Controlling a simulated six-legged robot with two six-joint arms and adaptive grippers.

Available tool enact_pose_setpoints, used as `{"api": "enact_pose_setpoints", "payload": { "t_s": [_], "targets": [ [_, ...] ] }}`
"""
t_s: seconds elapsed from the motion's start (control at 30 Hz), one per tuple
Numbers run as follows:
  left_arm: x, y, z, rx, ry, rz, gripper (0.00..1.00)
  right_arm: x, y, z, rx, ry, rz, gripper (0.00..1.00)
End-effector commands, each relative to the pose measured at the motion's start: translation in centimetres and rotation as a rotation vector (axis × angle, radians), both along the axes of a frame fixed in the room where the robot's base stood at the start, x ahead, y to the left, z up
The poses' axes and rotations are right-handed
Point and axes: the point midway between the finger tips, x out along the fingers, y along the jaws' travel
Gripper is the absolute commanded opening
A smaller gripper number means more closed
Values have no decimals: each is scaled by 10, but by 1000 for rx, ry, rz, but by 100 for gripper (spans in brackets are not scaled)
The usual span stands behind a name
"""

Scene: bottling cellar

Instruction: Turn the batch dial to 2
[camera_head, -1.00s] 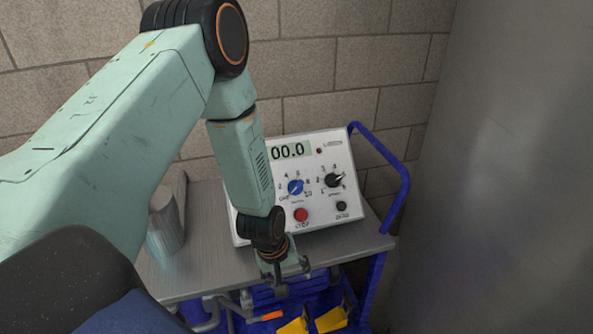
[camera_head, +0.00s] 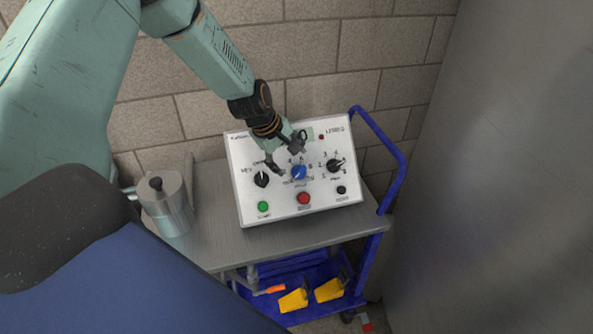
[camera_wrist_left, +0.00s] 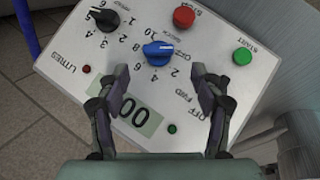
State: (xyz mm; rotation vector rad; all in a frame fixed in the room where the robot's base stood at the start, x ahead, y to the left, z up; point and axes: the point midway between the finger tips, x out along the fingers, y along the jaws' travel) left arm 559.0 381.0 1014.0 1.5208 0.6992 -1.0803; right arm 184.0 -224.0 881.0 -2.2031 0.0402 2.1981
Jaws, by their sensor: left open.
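The batch dial is, as far as I can read the lettering, the blue knob (camera_head: 299,172) in the middle of the white control box. It also shows in the left wrist view (camera_wrist_left: 158,53), where the panel is upside down. Its white mark is toward the right there; I cannot tell which number it marks. My left gripper (camera_head: 287,155) is open and empty in front of the panel, beside the blue knob. In the left wrist view its fingers (camera_wrist_left: 160,71) are spread to either side of the knob, with no clear contact. My right gripper is not in view.
The white box (camera_head: 240,157) also bears black dials left (camera_head: 261,179) and right (camera_head: 335,166), a green button (camera_head: 263,206) and a red button (camera_head: 303,198). It stands on a grey cart top (camera_head: 225,245) with a blue handle (camera_head: 388,150). A metal pot (camera_head: 170,208) stands left.

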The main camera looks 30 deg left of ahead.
Motion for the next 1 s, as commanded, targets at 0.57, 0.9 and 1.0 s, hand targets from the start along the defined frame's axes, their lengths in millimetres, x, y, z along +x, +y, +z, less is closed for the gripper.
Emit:
{"api": "enact_pose_setpoints", "payload": {
  "t_s": [0.57, 0.9, 1.0],
  "targets": [
    [24, -7, -56, 3, 0, -1, 66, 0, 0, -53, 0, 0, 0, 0],
    [27, -8, -61, 3, -1, -1, 66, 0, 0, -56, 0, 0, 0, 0],
    [27, -8, -60, 3, -1, -1, 66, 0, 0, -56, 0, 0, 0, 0]
  ]
}}
